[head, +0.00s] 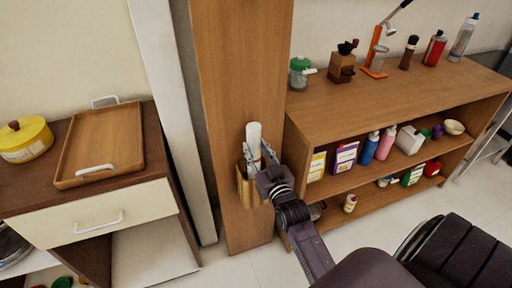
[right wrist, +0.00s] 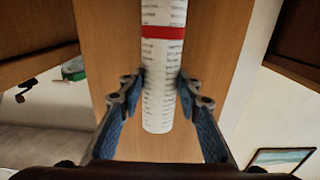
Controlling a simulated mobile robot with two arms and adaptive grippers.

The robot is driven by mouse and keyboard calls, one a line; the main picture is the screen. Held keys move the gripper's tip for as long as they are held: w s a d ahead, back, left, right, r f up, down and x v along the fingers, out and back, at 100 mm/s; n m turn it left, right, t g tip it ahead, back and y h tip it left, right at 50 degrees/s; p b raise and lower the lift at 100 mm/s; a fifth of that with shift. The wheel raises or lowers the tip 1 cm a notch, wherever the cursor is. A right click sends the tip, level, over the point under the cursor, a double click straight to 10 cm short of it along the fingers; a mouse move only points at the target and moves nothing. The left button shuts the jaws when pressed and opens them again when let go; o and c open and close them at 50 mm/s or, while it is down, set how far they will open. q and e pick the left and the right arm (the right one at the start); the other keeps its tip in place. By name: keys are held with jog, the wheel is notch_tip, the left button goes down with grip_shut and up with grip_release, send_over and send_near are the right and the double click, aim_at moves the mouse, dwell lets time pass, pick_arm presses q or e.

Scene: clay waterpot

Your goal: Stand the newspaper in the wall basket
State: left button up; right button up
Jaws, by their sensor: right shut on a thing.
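The newspaper (head: 254,136) is a white upright roll at the wooden column in the head view. In the right wrist view the newspaper (right wrist: 163,55) shows print and a red band. My right gripper (head: 258,160) is shut on it, with a blue finger (right wrist: 130,88) on each side of the roll. The wall basket (head: 247,190) is a tan holder on the column, just below the gripper. The roll's lower end is hidden behind the gripper and basket rim in the head view, so I cannot tell how deep it sits. My left gripper is out of view.
The wooden column (head: 237,70) stands behind the basket. To its right a shelf unit (head: 400,95) holds bottles, boxes and a grinder. To its left a cabinet carries a wooden tray (head: 105,140) and a yellow pot (head: 25,140). Some floor (head: 240,270) is clear.

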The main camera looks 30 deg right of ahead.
jog(key=shift+f, duration=0.25)
jog(key=o, duration=1.4)
jog(key=shift+c, duration=0.2)
jog(key=shift+f, duration=0.1)
jog(key=v, duration=1.2)
